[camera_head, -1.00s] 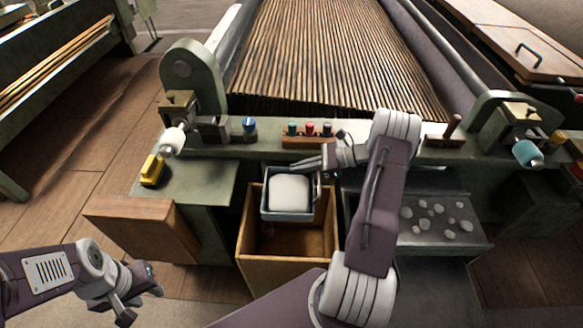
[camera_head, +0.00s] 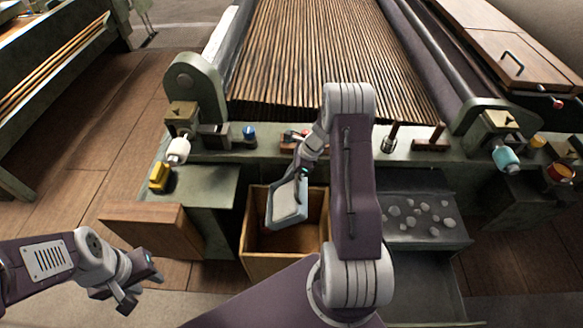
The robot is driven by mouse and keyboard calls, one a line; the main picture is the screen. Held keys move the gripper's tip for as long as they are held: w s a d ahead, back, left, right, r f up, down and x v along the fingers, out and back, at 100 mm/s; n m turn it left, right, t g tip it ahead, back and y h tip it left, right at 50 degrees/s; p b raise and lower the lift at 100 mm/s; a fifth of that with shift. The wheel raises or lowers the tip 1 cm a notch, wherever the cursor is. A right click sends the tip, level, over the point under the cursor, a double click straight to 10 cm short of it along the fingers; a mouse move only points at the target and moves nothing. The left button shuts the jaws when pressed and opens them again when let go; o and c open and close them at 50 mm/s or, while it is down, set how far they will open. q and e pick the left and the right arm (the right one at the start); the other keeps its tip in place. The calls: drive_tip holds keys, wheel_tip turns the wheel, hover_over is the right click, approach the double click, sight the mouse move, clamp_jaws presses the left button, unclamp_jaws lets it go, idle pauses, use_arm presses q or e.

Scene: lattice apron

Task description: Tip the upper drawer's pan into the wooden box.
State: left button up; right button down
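A blue-grey pan (camera_head: 271,207) with a pale, whitish filling (camera_head: 289,200) hangs tilted over the mouth of the wooden box (camera_head: 285,264). My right gripper (camera_head: 302,174) is shut on the pan's far right edge; its fingers are small and partly hidden by the wrist. The visible part of the box's inside shows bare wood. An open upper drawer (camera_head: 462,240) with several pale stones on its floor is right of my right arm. My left gripper (camera_head: 138,284) is open and empty at the lower left, apart from everything.
A brown wooden panel (camera_head: 150,228) stands left of the box. A yellow block (camera_head: 160,177), blue knob (camera_head: 249,133) and wooden-handled tools (camera_head: 430,141) sit on the green frame. A lower open tray (camera_head: 430,288) is below the drawer. Floor is free at left.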

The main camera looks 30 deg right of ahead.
drive_tip(key=shift+w+a+r+g+h+p, duration=0.25)
drive_tip(key=shift+g+h+p, duration=0.35)
drive_tip(key=shift+p, duration=1.95)
drive_tip(key=shift+w+a+r+g+h+p, duration=0.1)
drive_tip(key=shift+a+g+h+p, duration=0.45)
drive_tip(key=shift+p, duration=2)
drive_tip(key=shift+w+f+h+p, duration=0.1)
drive_tip(key=shift+f+h+p, duration=0.1)
drive_tip(key=shift+h+p, duration=0.5)
drive_tip(key=shift+w+a+f+g+h+b, duration=0.1)
drive_tip(key=shift+f+g+h+b, duration=0.15)
drive_tip(key=shift+f+h+b, duration=0.25)
drive_tip(key=shift+r, duration=0.2)
drive_tip(key=shift+w+h, duration=0.1)
drive_tip(key=shift+h, duration=0.15)
drive_tip(key=shift+r, duration=0.1)
